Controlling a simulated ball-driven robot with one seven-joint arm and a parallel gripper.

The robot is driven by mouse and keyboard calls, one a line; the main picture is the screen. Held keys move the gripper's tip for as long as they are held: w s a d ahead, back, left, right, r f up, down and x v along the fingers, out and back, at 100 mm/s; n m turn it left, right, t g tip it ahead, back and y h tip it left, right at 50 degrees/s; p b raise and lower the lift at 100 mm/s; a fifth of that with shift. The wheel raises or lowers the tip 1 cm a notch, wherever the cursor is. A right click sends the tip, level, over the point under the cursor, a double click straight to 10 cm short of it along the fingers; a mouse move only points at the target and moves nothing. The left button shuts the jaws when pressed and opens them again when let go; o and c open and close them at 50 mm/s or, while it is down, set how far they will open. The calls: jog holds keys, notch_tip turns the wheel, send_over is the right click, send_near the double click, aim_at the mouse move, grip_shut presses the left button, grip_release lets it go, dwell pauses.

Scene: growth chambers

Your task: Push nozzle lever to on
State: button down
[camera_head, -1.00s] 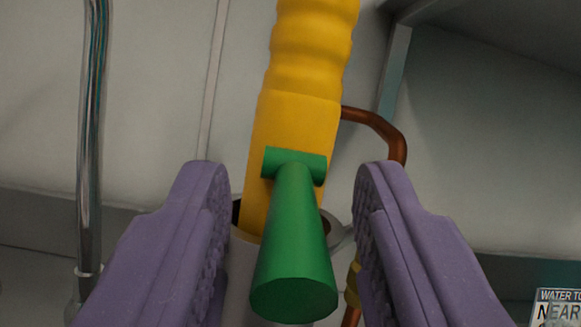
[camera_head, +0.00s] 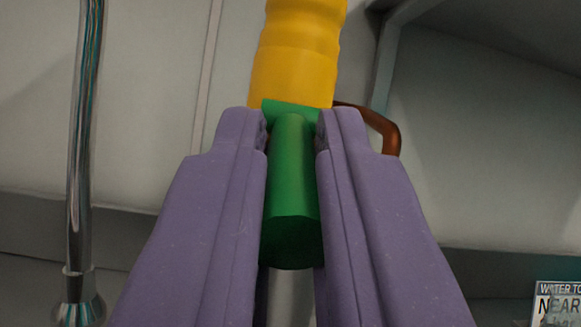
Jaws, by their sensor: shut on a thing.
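The green nozzle lever (camera_head: 291,190) is in the middle of the view, its round end toward me. Its cross-piece meets the yellow nozzle body (camera_head: 295,65), which rises ribbed to the top edge. My gripper (camera_head: 291,130), with two purple fingers, is shut on the lever from left and right. The fingers hide the lever's sides and most of the grey holder below the nozzle.
A shiny metal pipe (camera_head: 83,150) stands upright at the left. A copper pipe (camera_head: 378,127) bends out behind the nozzle to the right. A sign (camera_head: 556,303) with partly cut-off lettering is at the lower right. Pale wall panels lie behind.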

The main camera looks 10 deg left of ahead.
aim_at(288, 285)
jog(key=c, duration=1.1)
grip_release()
jog(key=shift+w, duration=0.1)
jog(key=p+v, duration=0.1)
jog(key=v, duration=0.6)
jog(key=shift+s+f, duration=0.2)
jog(key=shift+s, duration=0.15)
